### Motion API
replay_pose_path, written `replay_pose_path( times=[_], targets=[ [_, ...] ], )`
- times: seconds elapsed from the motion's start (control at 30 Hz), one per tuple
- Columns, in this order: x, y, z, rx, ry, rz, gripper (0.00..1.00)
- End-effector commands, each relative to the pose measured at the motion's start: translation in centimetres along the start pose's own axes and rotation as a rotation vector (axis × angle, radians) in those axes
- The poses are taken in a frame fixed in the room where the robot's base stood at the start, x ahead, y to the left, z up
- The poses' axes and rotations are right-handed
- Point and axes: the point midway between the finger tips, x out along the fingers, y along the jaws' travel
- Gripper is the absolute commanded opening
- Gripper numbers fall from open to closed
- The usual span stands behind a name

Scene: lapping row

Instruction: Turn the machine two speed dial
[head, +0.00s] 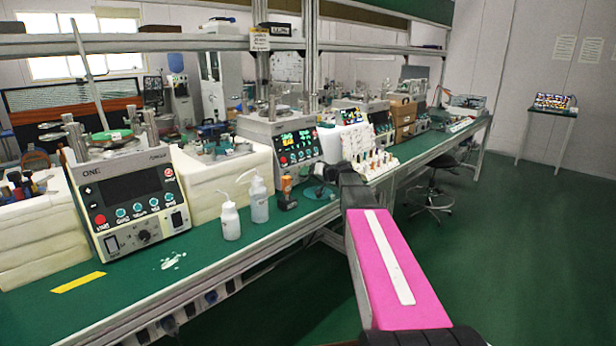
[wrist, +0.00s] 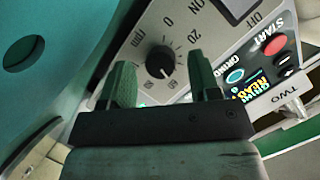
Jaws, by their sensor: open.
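In the wrist view my gripper (wrist: 160,80) has its two green fingers apart. The black speed dial (wrist: 160,62) of machine two shows between the fingertips, with a white pointer mark and numbers printed around it. I cannot tell whether the fingers touch it. The "TWO" label (wrist: 277,97) is on the same machine. In the head view machine two (head: 297,142) stands on the green bench with its lit display facing forward. My pink arm reaches toward it, and my gripper cannot be made out clearly there.
In the wrist view, a red START button (wrist: 275,45) and a switch (wrist: 240,8) sit near the dial. In the head view, machine one (head: 130,190) stands left. White bottles (head: 230,220) and an orange-topped item (head: 286,190) stand on the bench (head: 215,262) before machine two.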

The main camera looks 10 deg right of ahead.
Motion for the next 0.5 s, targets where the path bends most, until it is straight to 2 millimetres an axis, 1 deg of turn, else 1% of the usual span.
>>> replay_pose_path(
  times=[0.1,0.33,0.37,0.4,0.5],
  targets=[
    [0.4,0.0,0.0,0.0,0.0,0.0,0.57],
    [0.41,-0.02,0.03,0.0,0.0,0.0,0.57],
    [0.41,-0.02,0.03,0.0,0.0,0.0,0.5],
    [0.41,-0.02,0.03,0.0,0.0,0.0,0.37],
    [0.4,-0.02,0.04,0.0,0.0,0.0,0.07]
  ],
)
